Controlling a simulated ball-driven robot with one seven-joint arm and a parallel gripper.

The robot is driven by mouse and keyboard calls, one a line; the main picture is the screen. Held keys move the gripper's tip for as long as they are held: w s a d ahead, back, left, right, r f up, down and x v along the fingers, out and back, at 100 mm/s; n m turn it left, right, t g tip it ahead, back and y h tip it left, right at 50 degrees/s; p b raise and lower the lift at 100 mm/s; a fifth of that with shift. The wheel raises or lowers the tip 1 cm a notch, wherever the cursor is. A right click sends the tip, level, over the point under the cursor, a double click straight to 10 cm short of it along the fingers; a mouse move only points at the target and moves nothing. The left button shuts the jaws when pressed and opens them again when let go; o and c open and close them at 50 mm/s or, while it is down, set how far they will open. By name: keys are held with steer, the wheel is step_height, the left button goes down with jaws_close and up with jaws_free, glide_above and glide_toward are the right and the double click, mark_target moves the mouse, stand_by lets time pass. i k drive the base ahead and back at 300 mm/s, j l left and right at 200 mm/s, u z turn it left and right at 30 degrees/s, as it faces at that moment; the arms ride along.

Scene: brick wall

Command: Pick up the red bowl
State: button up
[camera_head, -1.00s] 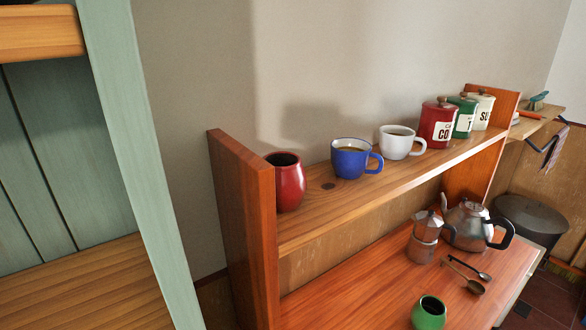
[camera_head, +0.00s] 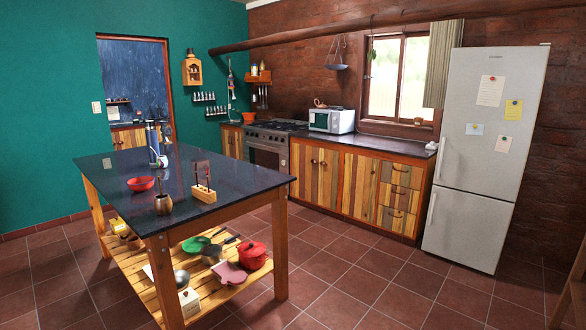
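A small red bowl (camera_head: 141,184) sits upright on the dark top of the kitchen island (camera_head: 225,172), toward its left side. It looks empty, though its inside is only partly visible. My gripper is not in view.
A brown pot (camera_head: 163,205), a wooden block with upright sticks (camera_head: 203,191) and a blue and white item (camera_head: 155,145) share the island top. A slatted lower shelf holds a red pot (camera_head: 252,255) and other cookware. Open tiled floor (camera_head: 345,280) lies right of the island, before the fridge (camera_head: 485,150).

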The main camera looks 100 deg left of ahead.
mark_target(142, 185)
steer(key=i+u, duration=0.2)
steer(key=u, duration=1.9)
